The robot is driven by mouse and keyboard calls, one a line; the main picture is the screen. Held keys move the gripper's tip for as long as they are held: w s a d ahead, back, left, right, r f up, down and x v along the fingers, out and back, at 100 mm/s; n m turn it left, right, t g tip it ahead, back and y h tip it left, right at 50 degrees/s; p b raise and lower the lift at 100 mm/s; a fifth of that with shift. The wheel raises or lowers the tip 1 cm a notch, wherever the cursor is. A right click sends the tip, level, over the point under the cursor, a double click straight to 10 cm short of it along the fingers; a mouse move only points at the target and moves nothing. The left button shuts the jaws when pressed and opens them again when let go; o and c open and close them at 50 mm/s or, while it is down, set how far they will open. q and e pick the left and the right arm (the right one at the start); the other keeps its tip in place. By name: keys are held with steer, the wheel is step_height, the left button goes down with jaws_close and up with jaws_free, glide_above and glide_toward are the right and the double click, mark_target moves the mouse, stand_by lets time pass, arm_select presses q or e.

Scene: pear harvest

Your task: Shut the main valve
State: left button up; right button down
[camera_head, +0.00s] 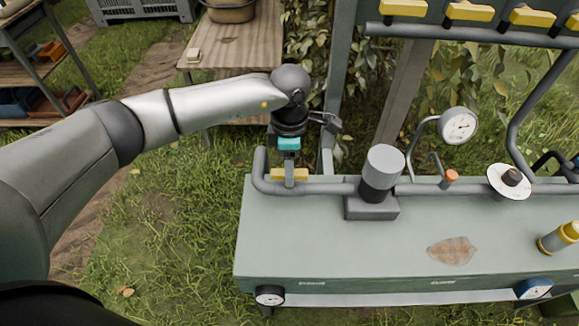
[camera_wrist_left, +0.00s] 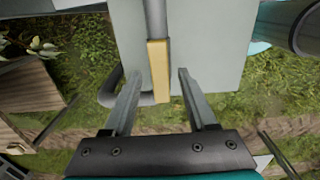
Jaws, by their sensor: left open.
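A yellow lever handle (camera_head: 303,175) sits on the grey pipe at the left end of the bench and lies along that pipe; I take it as the main valve, with no readable label on it. My left gripper (camera_head: 289,180) points down over this lever and hides its middle. In the left wrist view, the yellow lever (camera_wrist_left: 159,68) shows between the two spread fingers (camera_wrist_left: 159,82), with a gap on each side. I cannot tell how deep the fingers reach around it. My right gripper is not in view.
The pipe runs right along the bench (camera_head: 330,235) past a grey cylinder (camera_head: 383,170), a gauge (camera_head: 459,125) and a white disc (camera_head: 511,181). Several yellow levers (camera_head: 470,11) line an upper rail. A wooden table (camera_head: 235,50) stands behind; grass lies left.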

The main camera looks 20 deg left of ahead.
arm_select(q)
steer(key=shift+f, duration=0.2)
jaws_close()
stand_by(0.4)
